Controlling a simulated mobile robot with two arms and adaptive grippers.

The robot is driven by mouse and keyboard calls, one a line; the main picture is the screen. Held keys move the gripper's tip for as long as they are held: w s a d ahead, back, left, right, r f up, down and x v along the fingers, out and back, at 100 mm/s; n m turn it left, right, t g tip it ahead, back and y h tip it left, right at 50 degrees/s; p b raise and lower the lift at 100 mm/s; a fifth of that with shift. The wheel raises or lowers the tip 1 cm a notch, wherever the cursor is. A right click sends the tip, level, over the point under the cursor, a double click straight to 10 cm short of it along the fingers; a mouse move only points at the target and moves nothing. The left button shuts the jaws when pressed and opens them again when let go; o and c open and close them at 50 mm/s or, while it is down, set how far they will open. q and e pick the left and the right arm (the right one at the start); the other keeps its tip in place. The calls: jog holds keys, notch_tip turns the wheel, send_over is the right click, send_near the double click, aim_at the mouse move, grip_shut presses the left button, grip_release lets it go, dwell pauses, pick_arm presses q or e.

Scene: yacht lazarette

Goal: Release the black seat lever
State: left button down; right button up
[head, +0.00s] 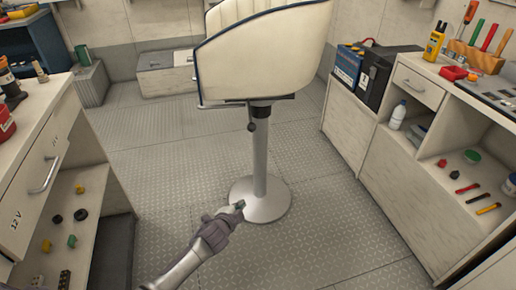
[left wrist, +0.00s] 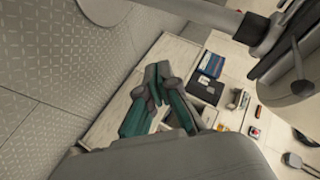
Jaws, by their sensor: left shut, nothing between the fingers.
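The cream helm seat (head: 262,55) with dark blue piping stands on a grey pedestal (head: 261,160) with a round base. The black seat lever (head: 251,126) hangs under the seat, left of the post, with a dark rounded knob. In the left wrist view, a dark knob on a stem (left wrist: 302,86), apparently the lever, shows at the right. My left gripper (head: 239,207) is shut and empty, low beside the pedestal base, well below the lever and apart from it. Its fingers (left wrist: 160,85) with green pads show in the left wrist view. My right gripper is out of view.
A left cabinet (head: 40,160) with open shelves and a right counter (head: 400,130) flank the seat. The counter holds batteries (head: 372,72) and tools. A low box (head: 165,72) stands behind. The tread-plate floor around the pedestal is clear.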

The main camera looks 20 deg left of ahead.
pick_arm(q)
jog(key=w+d+r+m+t+h+b, duration=0.1)
jog(key=w+d+r+m+t+b, duration=0.1)
jog(key=r, duration=0.8)
jog(key=w+d+r+m+t+b, duration=0.2)
jog(key=w+r, duration=0.3)
jog(key=r, duration=0.6)
jog(key=shift+m+t+h+b, duration=0.4)
jog(key=shift+m+t+b, duration=0.35)
jog(key=shift+t, duration=0.15)
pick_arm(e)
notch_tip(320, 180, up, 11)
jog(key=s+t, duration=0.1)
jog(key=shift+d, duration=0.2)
pick_arm(q)
jog(key=w+a+b, duration=0.2)
jog(key=w+a, duration=0.1)
jog(key=w, duration=0.6)
jog(key=shift+f, duration=0.15)
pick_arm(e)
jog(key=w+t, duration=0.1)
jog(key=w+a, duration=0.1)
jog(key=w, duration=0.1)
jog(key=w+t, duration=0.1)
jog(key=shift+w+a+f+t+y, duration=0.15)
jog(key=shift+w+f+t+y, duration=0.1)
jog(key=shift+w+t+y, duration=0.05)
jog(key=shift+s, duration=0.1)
